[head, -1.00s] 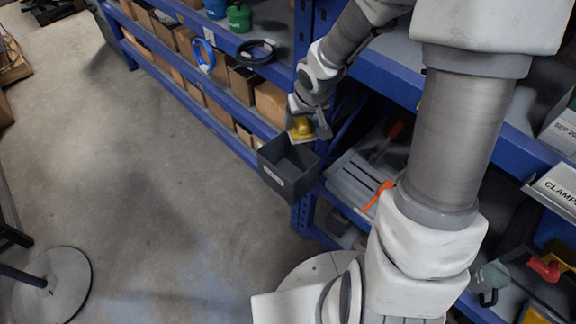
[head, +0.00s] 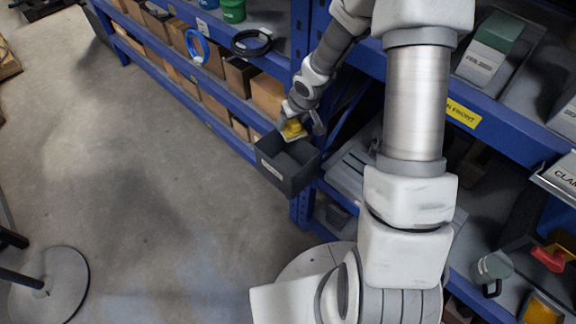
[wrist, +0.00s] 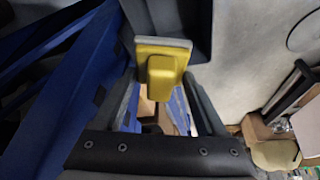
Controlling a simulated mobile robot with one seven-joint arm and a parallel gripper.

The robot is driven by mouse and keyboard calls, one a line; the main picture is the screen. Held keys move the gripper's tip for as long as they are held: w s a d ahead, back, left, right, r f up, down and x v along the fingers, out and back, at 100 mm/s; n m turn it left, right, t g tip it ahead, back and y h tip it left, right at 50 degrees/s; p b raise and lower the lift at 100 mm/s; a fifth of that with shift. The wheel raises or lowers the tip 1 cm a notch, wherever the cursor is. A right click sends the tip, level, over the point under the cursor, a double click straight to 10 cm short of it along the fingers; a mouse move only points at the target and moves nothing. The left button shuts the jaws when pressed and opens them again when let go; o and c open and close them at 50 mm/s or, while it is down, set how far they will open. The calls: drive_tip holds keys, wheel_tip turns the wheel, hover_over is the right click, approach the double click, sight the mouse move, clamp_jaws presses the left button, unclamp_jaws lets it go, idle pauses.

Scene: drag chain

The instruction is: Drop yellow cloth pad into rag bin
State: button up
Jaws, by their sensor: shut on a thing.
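The yellow cloth pad (head: 294,130) is in my gripper (head: 299,121), just above the back part of the rag bin's opening. In the wrist view the pad (wrist: 161,70) shows a yellow block on a flat base with a pale edge, between the fingers of my gripper (wrist: 162,85). The gripper is shut on it. The rag bin (head: 283,178) is a dark grey open box with a pale label on its front, at the blue rack's upright. Its inside looks empty where I can see it. A dark grey wall of the bin shows beside the pad in the wrist view.
The blue rack (head: 232,97) runs along behind the bin with cardboard boxes (head: 240,80), a black cable coil (head: 252,42) and a blue coil (head: 197,46). A grey tray (head: 352,170) lies right of the bin.

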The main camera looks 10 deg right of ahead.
drive_tip(key=shift+f+b, duration=1.25)
drive_tip(key=shift+f, duration=0.55)
drive_tip(key=o, duration=1.2)
drive_tip(key=shift+o, duration=0.2)
drive_tip(key=p+v, duration=0.8)
drive_tip(key=v, duration=0.9)
drive_tip(key=shift+s+r, duration=0.2)
